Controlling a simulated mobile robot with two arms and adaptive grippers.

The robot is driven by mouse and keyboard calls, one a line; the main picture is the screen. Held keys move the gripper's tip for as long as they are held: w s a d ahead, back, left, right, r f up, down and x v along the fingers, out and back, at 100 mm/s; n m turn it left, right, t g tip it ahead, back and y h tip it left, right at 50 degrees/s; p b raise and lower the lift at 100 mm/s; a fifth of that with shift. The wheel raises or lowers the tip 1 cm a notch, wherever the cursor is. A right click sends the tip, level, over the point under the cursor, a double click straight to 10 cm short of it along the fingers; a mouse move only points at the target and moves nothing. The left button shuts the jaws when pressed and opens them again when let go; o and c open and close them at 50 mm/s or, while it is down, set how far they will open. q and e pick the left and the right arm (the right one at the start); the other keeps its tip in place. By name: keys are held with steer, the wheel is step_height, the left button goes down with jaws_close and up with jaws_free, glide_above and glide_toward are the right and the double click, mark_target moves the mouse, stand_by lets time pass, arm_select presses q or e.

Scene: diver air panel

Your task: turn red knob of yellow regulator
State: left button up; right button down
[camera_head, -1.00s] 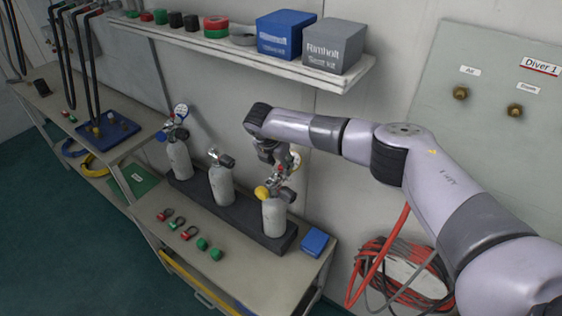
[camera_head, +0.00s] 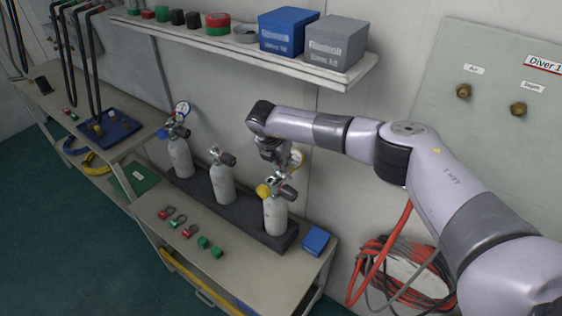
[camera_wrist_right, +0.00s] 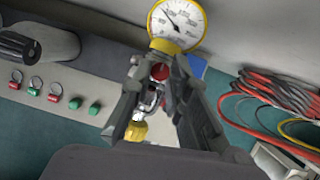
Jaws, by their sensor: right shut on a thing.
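The yellow regulator sits on the rightmost grey cylinder (camera_head: 275,217); its yellow part (camera_head: 263,191) and yellow-rimmed gauge (camera_head: 297,159) show in the head view. In the right wrist view the gauge (camera_wrist_right: 178,23) is at the top and the yellow part (camera_wrist_right: 137,131) is below. The red knob (camera_wrist_right: 160,72) is between the fingertips of my right gripper (camera_wrist_right: 159,80), which is shut on it. In the head view my right gripper (camera_head: 280,166) is just above the regulator, and the red knob is hidden there. My left gripper is not in view.
Two more cylinders (camera_head: 222,184) (camera_head: 180,158) stand left in the dark rack (camera_head: 247,218). Red and green tags and a blue box (camera_head: 316,240) lie on the bench. A shelf (camera_head: 345,80) with boxes is above. Red hoses (camera_head: 380,262) hang at right.

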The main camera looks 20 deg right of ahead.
steer(key=n+y+b, duration=0.1)
steer(key=n+b, duration=0.2)
steer(key=n+t+y+b, duration=0.1)
steer(key=n+b, duration=0.2)
steer(key=b, duration=0.1)
steer(key=n+y+b, duration=0.1)
steer(key=n+b, duration=0.2)
steer(key=b, duration=0.1)
steer(key=shift+s+d+f+n, duration=0.1)
steer(key=shift+d+f+n, duration=0.1)
steer(key=shift+d+n, duration=0.15)
steer(key=shift+d+n+y+b, duration=0.1)
steer(key=shift+n+y+b, duration=0.55)
steer(key=shift+n, duration=0.1)
steer(key=shift+d+r+n+y+b, duration=0.1)
steer(key=shift+n+y+b, duration=0.15)
steer(key=shift+n+b, duration=0.55)
steer(key=n+y, duration=0.1)
steer(key=n, duration=0.2)
steer(key=shift+r, duration=0.1)
steer(key=n+g, duration=0.1)
steer(key=n, duration=0.1)
steer(key=n+y, duration=0.1)
steer(key=n, duration=0.2)
steer(key=shift+w+d+g+b, duration=0.15)
steer(key=shift+w+g+b, duration=0.05)
steer(key=shift+g+b, duration=0.2)
steer(key=shift+n, duration=0.3)
steer(key=c, duration=1.5)
jaws_free()
